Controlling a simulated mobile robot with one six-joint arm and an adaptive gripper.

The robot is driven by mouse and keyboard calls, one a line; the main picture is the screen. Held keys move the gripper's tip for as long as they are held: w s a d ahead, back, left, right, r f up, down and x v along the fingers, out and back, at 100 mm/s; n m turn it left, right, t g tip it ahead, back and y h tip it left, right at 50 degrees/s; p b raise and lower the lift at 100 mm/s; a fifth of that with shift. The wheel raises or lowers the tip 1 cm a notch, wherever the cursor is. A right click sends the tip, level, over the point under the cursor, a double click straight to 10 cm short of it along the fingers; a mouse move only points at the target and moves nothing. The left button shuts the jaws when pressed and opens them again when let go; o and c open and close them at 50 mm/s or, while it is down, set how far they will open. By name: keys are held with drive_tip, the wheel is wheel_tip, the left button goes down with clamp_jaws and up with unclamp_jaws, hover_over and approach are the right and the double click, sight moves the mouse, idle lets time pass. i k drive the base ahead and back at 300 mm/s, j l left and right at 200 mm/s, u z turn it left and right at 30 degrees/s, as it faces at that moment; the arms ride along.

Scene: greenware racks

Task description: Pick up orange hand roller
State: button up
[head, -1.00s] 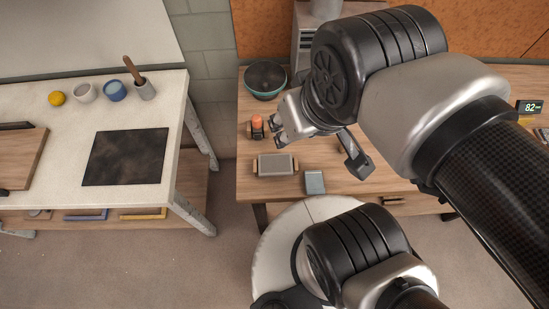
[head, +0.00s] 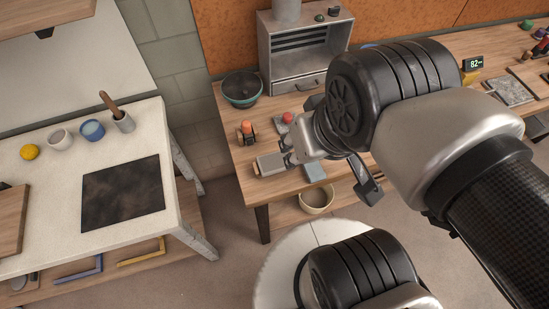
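The orange hand roller (head: 246,129) lies on the wooden bench (head: 232,109), near its left end, with a dark part beside the orange cylinder. My gripper (head: 287,151) is to the right of the roller and slightly nearer the bench front, apart from it. Its two fingertips look spread, with nothing seen between them. The gripper is small in the view and its far side is hidden by my wrist.
A grey block with wooden ends (head: 271,163) lies close beside the gripper. A blue-grey block (head: 315,172) is to its right. A red-topped item (head: 287,118) and a dark teal-rimmed bowl (head: 242,88) stand behind. A grey cabinet (head: 300,50) stands at the back.

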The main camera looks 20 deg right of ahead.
sight(246, 126)
drive_tip(key=i+l+u, duration=0.1)
drive_tip(key=u, duration=0.3)
drive_tip(key=i+l+u, duration=0.1)
drive_tip(key=l+u, duration=0.35)
drive_tip(key=u, duration=0.3)
